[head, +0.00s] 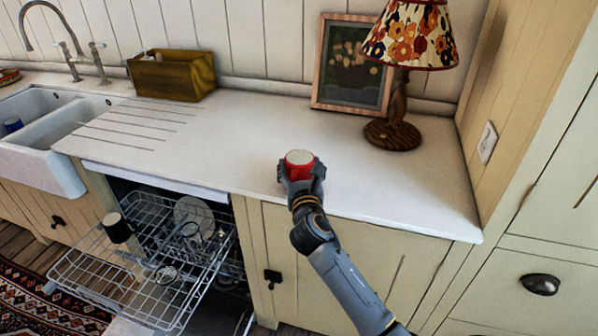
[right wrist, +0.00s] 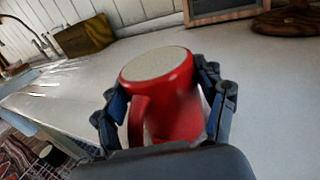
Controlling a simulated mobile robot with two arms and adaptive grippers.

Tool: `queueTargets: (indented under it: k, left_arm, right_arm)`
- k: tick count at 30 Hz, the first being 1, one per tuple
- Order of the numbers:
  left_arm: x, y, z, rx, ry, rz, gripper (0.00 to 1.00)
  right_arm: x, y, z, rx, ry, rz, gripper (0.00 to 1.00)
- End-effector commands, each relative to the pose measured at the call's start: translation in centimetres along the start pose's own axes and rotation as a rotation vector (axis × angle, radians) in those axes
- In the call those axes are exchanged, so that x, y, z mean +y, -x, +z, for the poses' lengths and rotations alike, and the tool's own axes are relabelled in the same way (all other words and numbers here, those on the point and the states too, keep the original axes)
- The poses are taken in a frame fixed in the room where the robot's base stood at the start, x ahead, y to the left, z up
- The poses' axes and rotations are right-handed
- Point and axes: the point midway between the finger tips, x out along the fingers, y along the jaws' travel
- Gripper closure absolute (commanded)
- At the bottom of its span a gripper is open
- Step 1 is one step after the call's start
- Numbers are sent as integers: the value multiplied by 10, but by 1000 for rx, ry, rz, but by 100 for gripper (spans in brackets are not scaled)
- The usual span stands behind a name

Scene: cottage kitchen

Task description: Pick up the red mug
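The red mug (head: 299,171) is at the front part of the white countertop, bottom up, with its pale base on top. In the right wrist view the mug (right wrist: 170,88) fills the middle, and its handle points toward my gripper. My right gripper (head: 301,178) has its fingers on both sides of the mug. The fingers (right wrist: 163,100) bend inward and appear to press on its sides. The mug's lower rim is hidden, so I cannot tell whether it touches the counter. My left gripper is not in view.
A lamp (head: 398,100) and a picture frame (head: 350,65) stand behind on the countertop (head: 240,140). A wooden box (head: 172,75) is near the sink (head: 45,140). The counter around the red mug is clear.

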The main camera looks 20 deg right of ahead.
Motion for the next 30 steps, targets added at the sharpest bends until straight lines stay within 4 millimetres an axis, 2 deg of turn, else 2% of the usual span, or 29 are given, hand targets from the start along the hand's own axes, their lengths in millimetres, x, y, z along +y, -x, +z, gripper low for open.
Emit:
queueTargets:
  k: [1,3,4,14,17,21,28,30]
  left_arm:
    - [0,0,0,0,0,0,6]
    - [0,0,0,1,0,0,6]
    - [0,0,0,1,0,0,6]
    - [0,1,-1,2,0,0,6]
    - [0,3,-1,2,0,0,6]
    - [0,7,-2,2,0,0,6]
    - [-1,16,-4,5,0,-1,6]
    - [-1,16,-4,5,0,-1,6]
  right_arm:
    - [0,0,0,0,1,0,57]
    - [0,0,0,0,1,0,71]
    - [0,0,1,-2,0,0,73]
    - [0,0,6,-4,0,0,73]
    - [0,0,16,-7,0,1,74]
    - [0,0,39,-9,0,2,74]
    - [4,46,91,-10,-2,4,74]
    - [6,64,99,-6,-2,4,74]
